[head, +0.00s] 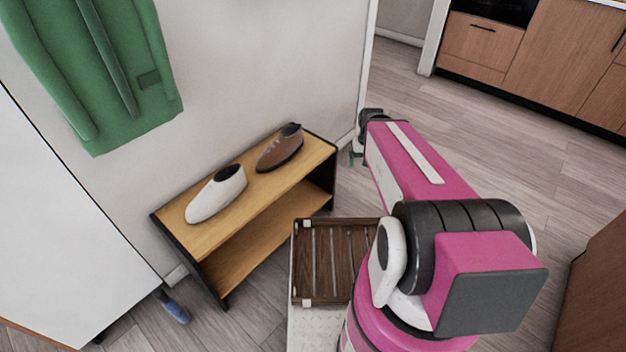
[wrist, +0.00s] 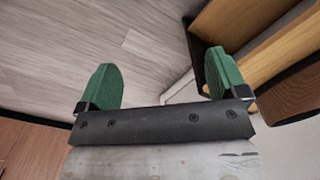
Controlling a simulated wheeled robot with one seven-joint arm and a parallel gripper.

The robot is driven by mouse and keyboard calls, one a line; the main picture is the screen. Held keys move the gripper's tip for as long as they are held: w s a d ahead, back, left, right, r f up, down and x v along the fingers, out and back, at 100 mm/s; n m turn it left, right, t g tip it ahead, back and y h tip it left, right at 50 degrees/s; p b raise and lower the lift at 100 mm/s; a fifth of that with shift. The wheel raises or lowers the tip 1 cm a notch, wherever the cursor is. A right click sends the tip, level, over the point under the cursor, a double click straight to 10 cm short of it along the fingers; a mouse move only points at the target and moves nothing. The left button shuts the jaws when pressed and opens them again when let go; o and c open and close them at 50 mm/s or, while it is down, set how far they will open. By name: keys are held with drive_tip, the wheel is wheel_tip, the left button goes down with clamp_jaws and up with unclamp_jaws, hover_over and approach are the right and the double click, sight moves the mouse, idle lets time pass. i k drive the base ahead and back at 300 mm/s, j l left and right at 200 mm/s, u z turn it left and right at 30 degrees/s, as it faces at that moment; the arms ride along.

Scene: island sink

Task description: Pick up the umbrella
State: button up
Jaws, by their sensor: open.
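I cannot make out an umbrella for certain in either view. A small blue-grey object with a dark end (head: 174,307) shows low beside the white cabinet in the head view. It is partly hidden, and I cannot tell what it is. My gripper (wrist: 165,82) is open in the wrist view, with its two green fingers wide apart and nothing between them. In the head view it is mostly hidden beyond my pink arm, near the far right end of the shoe bench.
The wooden shoe bench (head: 236,212) holds a white shoe (head: 217,194) and a brown shoe (head: 280,149). A green garment (head: 105,65) hangs on the wall. A white cabinet (head: 65,235) stands left. A slatted wooden piece (head: 330,262) is beside my base. Open floor (head: 455,120) lies beyond.

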sight(171, 305)
drive_tip(key=u, duration=2.7)
drive_tip(key=k+u, duration=0.1)
drive_tip(key=k, duration=0.3)
drive_tip(key=l, duration=0.25)
